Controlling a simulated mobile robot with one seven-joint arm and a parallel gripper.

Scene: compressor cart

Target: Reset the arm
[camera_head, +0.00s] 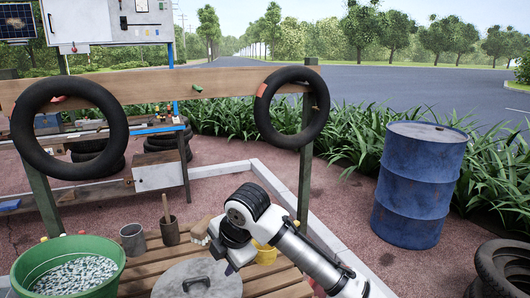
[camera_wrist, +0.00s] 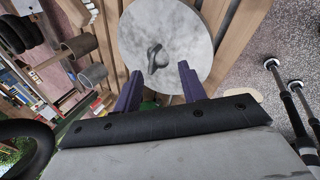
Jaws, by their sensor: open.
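My arm reaches in from the lower right in the head view, over a slatted wooden table (camera_head: 268,285). My gripper (camera_head: 230,268) hangs above the table near a round grey lid with a dark handle (camera_head: 195,283). In the wrist view my gripper (camera_wrist: 160,76) shows two purple fingers set wide apart with nothing held between them. The lid (camera_wrist: 190,20) lies beyond the fingertips, its handle in line with the gap. My gripper's fingers are partly hidden by the wrist in the head view.
On the table stand a green tub of small grey pieces (camera_head: 32,279), a grey can (camera_head: 132,240), a dark cup with a stick (camera_head: 170,233), a brush (camera_head: 201,230) and a yellow cup (camera_head: 266,254). A plank with hung tyres (camera_head: 68,87) crosses behind. A blue barrel (camera_head: 418,190) stands right.

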